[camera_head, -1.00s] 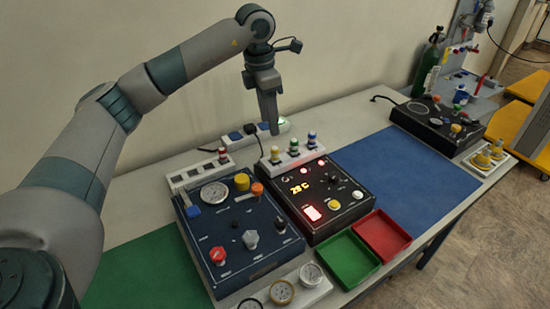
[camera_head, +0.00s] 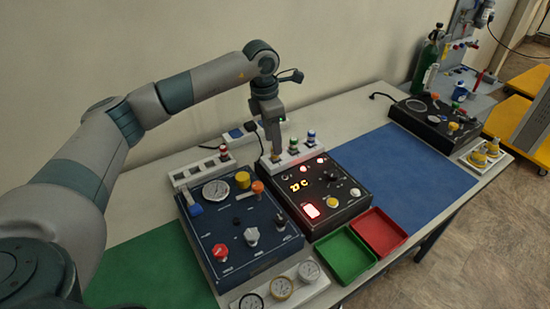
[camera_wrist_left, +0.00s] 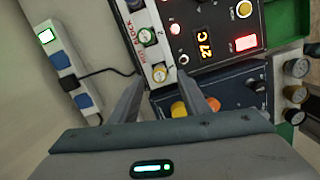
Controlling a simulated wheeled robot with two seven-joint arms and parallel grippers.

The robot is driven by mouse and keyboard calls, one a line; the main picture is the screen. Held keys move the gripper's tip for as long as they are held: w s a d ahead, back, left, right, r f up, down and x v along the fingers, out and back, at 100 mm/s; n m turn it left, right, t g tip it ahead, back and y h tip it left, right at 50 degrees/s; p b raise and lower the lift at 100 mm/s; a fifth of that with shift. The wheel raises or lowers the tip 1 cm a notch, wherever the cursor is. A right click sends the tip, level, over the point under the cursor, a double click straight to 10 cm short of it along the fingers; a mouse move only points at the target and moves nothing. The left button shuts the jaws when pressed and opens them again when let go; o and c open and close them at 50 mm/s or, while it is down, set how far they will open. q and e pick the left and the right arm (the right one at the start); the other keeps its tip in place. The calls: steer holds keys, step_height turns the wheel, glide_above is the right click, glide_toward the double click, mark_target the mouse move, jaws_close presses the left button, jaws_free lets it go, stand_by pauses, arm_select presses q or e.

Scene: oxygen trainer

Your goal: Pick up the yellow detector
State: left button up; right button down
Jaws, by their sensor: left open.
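The yellow detector (camera_wrist_left: 159,73) stands in a white rack (camera_wrist_left: 152,53) in the left wrist view, in line with a green-topped one (camera_wrist_left: 145,36). My left gripper (camera_wrist_left: 161,82) is open there, with the yellow detector between its fingertips in the picture; I cannot tell whether they touch it. In the head view the left gripper (camera_head: 277,152) points down at the left end of the rack (camera_head: 300,156) and mostly hides the yellow detector. The green (camera_head: 293,143) and blue (camera_head: 311,137) detectors stand to its right. My right gripper is not in view.
A black box with a lit display (camera_head: 345,210) stands right in front of the rack. A blue panel with a gauge and knobs (camera_head: 225,240) is left of it. A power strip (camera_wrist_left: 65,70) lies behind. Green (camera_head: 345,256) and red (camera_head: 378,233) trays are in front.

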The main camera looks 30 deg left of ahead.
arm_select(q)
steer(key=shift+f+p, duration=0.35)
steer(key=f, duration=0.1)
steer(key=f+p, duration=0.1)
steer(key=f, duration=0.1)
steer(key=shift+w+d, duration=0.2)
steer(key=shift+f, duration=0.35)
steer(key=shift+w, duration=0.1)
jaws_close()
